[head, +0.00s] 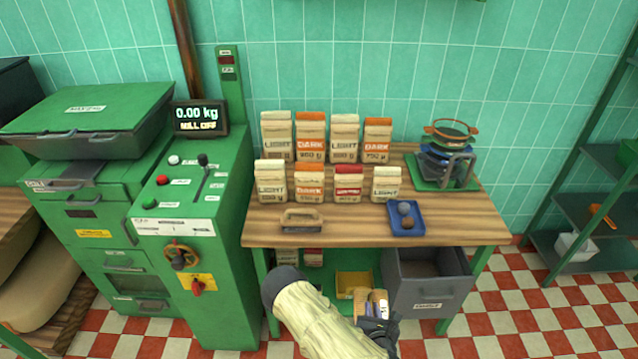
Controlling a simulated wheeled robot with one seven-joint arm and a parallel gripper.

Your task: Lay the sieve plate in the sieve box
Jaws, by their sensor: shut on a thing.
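My gripper (375,305) is low in front of the table, to the right of my pale-sleeved arm. It is shut on a small tan and orange thing (372,299), partly hidden by the gripper; I cannot tell whether this is the sieve plate. A stack of dark, round sieve-like pieces (448,160) stands on a green base at the table's back right, topped by a copper-coloured ring with side handles (452,131). I cannot tell for sure which thing is the sieve box.
Several light and dark malt bags (310,135) stand in two rows on the wooden table (340,237). A wooden-handled block (303,220) and a blue tray (428,232) lie in front. Below are a grey bin (430,292) and yellow bin (354,280). A green mill (200,300) stands left.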

